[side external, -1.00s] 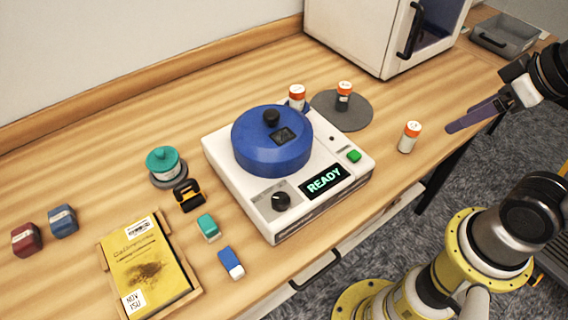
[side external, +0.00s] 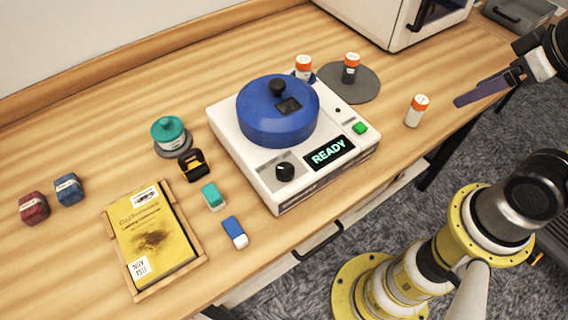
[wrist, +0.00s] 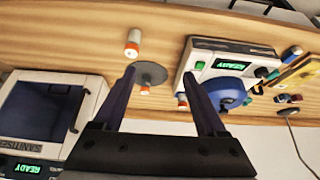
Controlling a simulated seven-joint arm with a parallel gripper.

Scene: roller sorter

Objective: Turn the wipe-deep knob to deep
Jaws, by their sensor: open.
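My gripper (side external: 482,92) hangs at the right of the side view, off the table's right edge, with its dark purple fingers pointing left. In the wrist view its fingers (wrist: 160,75) are apart with nothing between them. A black knob (side external: 285,172) sits on the front panel of the white machine with the blue lid, left of its READY display (side external: 330,153). My gripper is well away from it. A white cabinet marked SANITISE (wrist: 60,85) also has a READY display (wrist: 35,167). No wipe or deep label is readable, so I cannot tell which knob bears it.
A grey disc (side external: 368,88) with an orange-capped bottle (side external: 351,70) lies behind the machine. Another bottle (side external: 416,111) stands near the right edge. A yellow book (side external: 152,235) in a wooden tray and several small items stand at left.

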